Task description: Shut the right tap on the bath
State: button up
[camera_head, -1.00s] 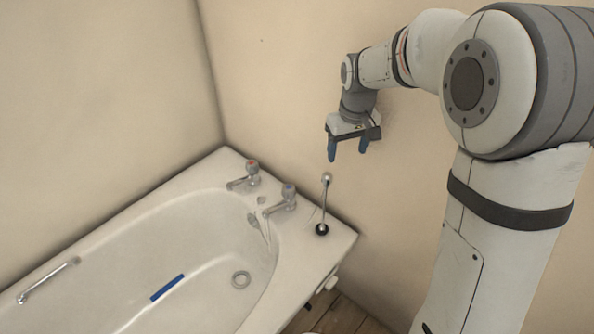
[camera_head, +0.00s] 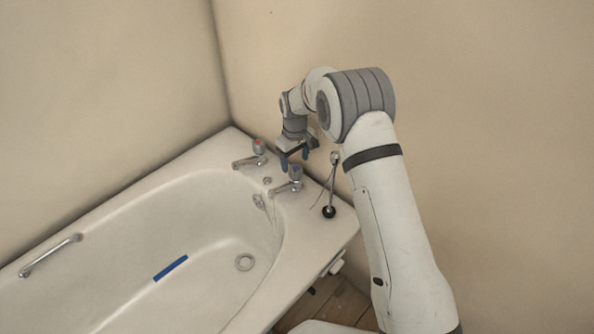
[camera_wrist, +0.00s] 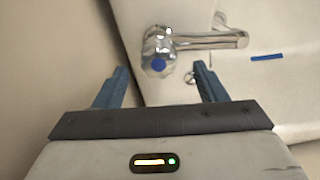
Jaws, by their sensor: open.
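The right tap (camera_head: 292,181) stands on the far end rim of the bath (camera_head: 190,164). It is chrome with a blue-marked knob, and its spout points left over the basin. My gripper (camera_head: 293,161) is open, with its blue fingers pointing down just above and behind this tap's knob. In the wrist view the blue-capped knob (camera_wrist: 158,64) lies ahead of the open fingertips (camera_wrist: 160,70), roughly centred between them. I cannot tell the exact height gap. The red-marked left tap (camera_head: 257,150) stands to the left of my gripper.
A chrome upright fitting with a dark round base (camera_head: 329,211) stands close to the right of the right tap. A grab handle (camera_head: 50,256) is on the bath's left side. A blue strip (camera_head: 170,268) lies inside the bath. Walls rise behind.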

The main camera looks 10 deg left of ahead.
aim_at(296, 168)
notch_tip(296, 168, down, 5)
jog(key=shift+r, duration=0.1)
jog(key=shift+c, duration=0.2)
